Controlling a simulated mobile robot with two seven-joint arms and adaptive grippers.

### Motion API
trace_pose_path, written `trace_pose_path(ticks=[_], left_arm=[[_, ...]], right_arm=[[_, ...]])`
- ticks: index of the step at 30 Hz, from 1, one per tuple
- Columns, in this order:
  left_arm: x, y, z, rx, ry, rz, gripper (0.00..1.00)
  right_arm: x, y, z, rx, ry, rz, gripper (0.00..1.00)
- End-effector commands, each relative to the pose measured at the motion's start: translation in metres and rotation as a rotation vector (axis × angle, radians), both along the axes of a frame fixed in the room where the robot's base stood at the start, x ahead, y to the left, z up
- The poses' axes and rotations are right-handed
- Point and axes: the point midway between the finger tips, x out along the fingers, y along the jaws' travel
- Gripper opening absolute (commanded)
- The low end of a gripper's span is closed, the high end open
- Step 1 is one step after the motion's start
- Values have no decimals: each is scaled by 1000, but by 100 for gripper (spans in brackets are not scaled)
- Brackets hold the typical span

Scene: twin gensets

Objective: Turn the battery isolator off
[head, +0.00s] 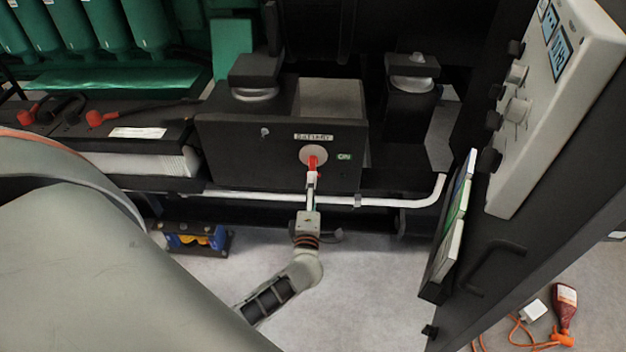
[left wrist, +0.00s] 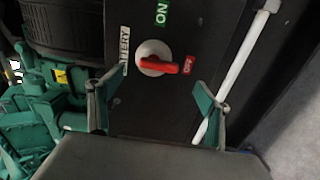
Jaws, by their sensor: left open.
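The battery isolator is a round pale disc with a red handle (head: 312,162) on the front of a black box (head: 240,150) in the head view. A green ON label (head: 344,156) sits to its right. In the left wrist view the red handle (left wrist: 166,68) points at the red OFF label (left wrist: 188,63), away from the green ON label (left wrist: 161,14). My left gripper (head: 312,181) is just in front of the isolator and hides the area below it. In the left wrist view its fingers (left wrist: 146,86) are spread apart, with nothing between them. My right gripper is out of view.
A white pipe (head: 270,198) runs under the box. A battery with red terminal caps (head: 98,117) stands at left. A control panel (head: 560,95) on a dark post stands at right.

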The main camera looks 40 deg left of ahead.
Motion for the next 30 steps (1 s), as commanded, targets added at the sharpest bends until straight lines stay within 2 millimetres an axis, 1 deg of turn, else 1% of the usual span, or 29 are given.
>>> trace_pose_path(ticks=[1,3,9,26,29,30], left_arm=[[-8,-5,-1,-1,2,0,78],[-16,-10,0,-1,1,0,78],[-27,-17,0,1,1,-1,78],[-28,-18,1,2,0,-2,78],[-30,-24,5,39,11,-34,78],[-32,-31,9,78,21,-68,78]], right_arm=[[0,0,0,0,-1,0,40],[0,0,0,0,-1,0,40],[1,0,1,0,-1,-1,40],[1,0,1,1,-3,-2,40],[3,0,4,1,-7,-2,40],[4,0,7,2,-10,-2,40]])
